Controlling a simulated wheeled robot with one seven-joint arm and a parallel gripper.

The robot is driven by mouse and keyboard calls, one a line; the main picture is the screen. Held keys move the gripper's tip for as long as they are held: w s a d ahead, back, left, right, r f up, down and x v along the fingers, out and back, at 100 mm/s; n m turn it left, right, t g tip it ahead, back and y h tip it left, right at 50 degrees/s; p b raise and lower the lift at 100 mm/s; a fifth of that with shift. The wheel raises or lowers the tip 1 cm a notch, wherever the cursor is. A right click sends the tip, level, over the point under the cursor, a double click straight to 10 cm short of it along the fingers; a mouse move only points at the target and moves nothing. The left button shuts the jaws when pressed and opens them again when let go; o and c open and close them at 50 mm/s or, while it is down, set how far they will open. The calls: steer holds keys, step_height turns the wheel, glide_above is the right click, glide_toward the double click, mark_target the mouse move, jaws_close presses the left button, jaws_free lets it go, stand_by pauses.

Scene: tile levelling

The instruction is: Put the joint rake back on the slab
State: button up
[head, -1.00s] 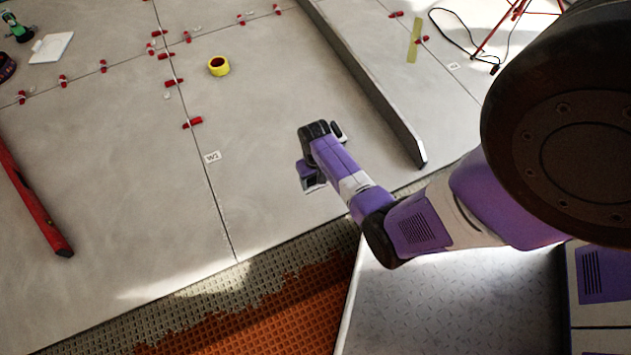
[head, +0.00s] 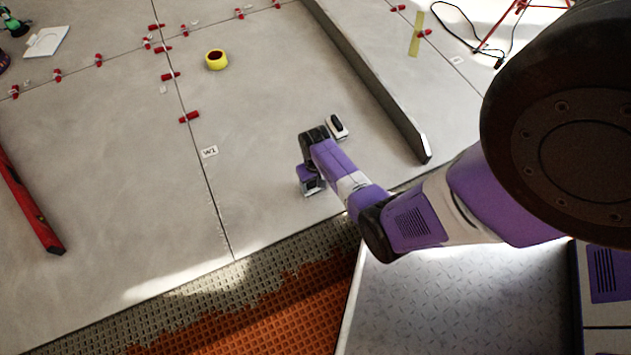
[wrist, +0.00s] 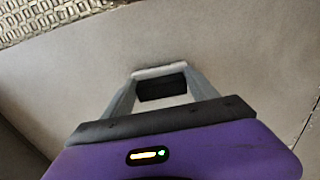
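My gripper (head: 314,189) points down over the grey slab (head: 260,170), near its front edge. In the wrist view, the fingers (wrist: 162,80) stand on either side of a dark block with a pale bar along its far edge (wrist: 160,72). The block fills the gap between them, and I take it to be the joint rake (wrist: 162,90). Most of it is hidden by the gripper in the head view. It is close to the slab, but I cannot tell whether it touches.
A small black-and-white object (head: 337,127) lies just behind my gripper. A long grey bar (head: 375,85) lies to the right. Orange matting (head: 270,310) borders the slab's front.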

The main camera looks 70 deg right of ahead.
steer(key=o, duration=0.3)
steer(key=shift+r, duration=0.1)
step_height(320, 180, up, 12)
steer(key=p, duration=0.7)
steer(key=s+a+r+n+t+h, duration=0.2)
steer(key=a+r+n+t, duration=0.15)
steer(key=a, duration=0.25)
steer(key=s+a+r+n+t+h, duration=0.1)
steer(key=s+a+r+n+t, duration=0.1)
steer(key=s+a+r+t, duration=0.3)
steer(key=a+r+n+t+y, duration=0.1)
steer(key=a+r+t, duration=0.1)
steer(key=a+r, duration=0.3)
steer(key=s+a+r+n+t+y, duration=0.1)
steer(key=a+r, duration=0.4)
steer(key=r, duration=0.9)
steer(key=s+a+r+n+t+y, duration=0.1)
steer(key=a+r, duration=0.4)
steer(key=r, duration=0.5)
steer(key=shift+s+a+r+n+t, duration=0.1)
steer(key=shift+a+r+n+t, duration=0.15)
steer(key=shift+t, duration=0.4)
steer(key=shift+s+a+n+t, duration=0.1)
steer(key=shift+n+t, duration=0.2)
steer(key=shift+t, duration=0.3)
